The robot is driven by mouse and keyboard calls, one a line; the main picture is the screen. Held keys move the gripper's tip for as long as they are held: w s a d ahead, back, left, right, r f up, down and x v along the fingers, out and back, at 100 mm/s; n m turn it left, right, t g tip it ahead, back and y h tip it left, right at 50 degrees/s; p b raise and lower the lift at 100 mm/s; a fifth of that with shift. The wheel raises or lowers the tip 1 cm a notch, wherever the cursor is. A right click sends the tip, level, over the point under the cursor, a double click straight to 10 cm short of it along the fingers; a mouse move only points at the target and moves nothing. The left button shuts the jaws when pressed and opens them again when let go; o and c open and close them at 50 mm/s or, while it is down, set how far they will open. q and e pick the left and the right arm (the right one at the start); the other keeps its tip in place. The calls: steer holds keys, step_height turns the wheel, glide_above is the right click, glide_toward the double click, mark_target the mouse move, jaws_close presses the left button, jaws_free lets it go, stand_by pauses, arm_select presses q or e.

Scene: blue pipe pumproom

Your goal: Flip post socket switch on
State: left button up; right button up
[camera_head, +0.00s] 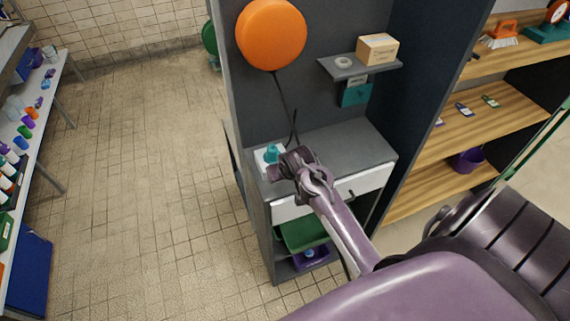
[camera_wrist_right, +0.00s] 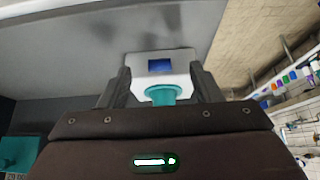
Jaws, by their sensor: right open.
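The post socket is a small white box on the grey counter, at the counter's left front corner in the head view (camera_head: 262,163). A teal plug (camera_head: 271,153) sits in it. In the right wrist view the white socket (camera_wrist_right: 143,66) lies between the finger ends, with a dark blue switch (camera_wrist_right: 160,66) on its face and the teal plug (camera_wrist_right: 162,94) nearer the camera. Which way the switch is tipped I cannot tell. My right gripper (camera_head: 277,169) is open and empty, close to the socket; contact cannot be judged. My left gripper is not in view.
The grey counter (camera_head: 345,145) has a drawer below and a green bin (camera_head: 303,234) underneath. An orange disc (camera_head: 271,34) and a small shelf with a cardboard box (camera_head: 378,49) are on the panel behind. Open tiled floor lies to the left.

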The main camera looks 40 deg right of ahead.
steer(key=shift+b+v, duration=0.6)
steer(key=shift+v, duration=2.25)
steer(key=shift+s, duration=0.1)
steer(key=s+a+r+n+g+y, duration=0.1)
steer(key=s+a+r+n, duration=0.1)
steer(key=s+a, duration=0.55)
steer(key=s+a+r+n+g+y, duration=0.1)
steer(key=s+a+n+g, duration=0.3)
steer(key=s, duration=0.6)
step_height(320, 180, down, 36)
steer(key=s+a+m+t+b, duration=0.1)
steer(key=s+b, duration=0.1)
steer(key=b, duration=0.5)
steer(key=s+d+f+b, duration=0.1)
steer(key=s+f+b, duration=0.1)
steer(key=s+f, duration=0.8)
steer(key=s+d+f+g+b, duration=0.1)
steer(key=s+d+f+b, duration=0.1)
steer(key=s+f, duration=0.7)
step_height(320, 180, down, 5)
steer(key=shift+s+d+r+b, duration=0.15)
steer(key=shift+s+b, duration=0.25)
steer(key=shift+b, duration=0.4)
